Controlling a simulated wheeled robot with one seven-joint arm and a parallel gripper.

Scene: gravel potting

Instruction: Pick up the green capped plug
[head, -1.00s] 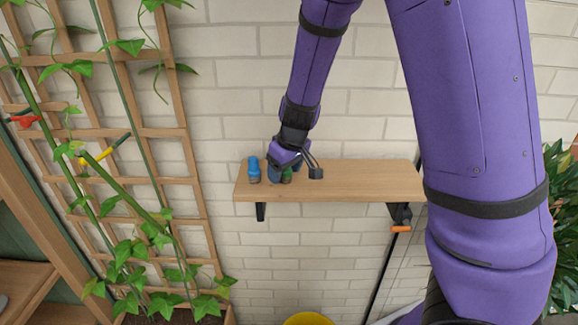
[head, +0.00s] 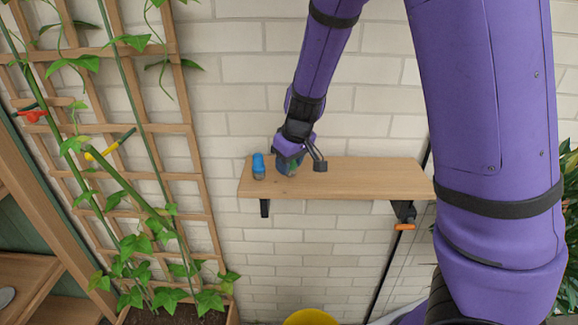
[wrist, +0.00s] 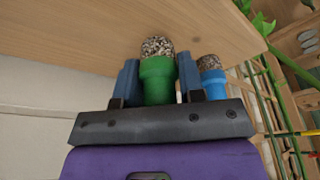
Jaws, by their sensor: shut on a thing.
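The green capped plug (wrist: 158,80) has a green cap and a speckled gravel end, and shows large in the wrist view. My gripper (wrist: 159,84) is shut on its cap, with a blue-grey finger on each side. The gravel end points away from the palm, towards the wooden shelf (head: 370,178). In the head view my gripper (head: 288,164) is over the left part of the shelf and hides most of the green plug (head: 293,167). I cannot tell whether the plug touches the shelf.
A blue capped plug (head: 259,166) stands on the shelf just left of my gripper; it also shows in the wrist view (wrist: 212,82). A trellis with vines (head: 150,128) is to the left. The shelf's right part is clear. A yellow container (head: 311,318) is below.

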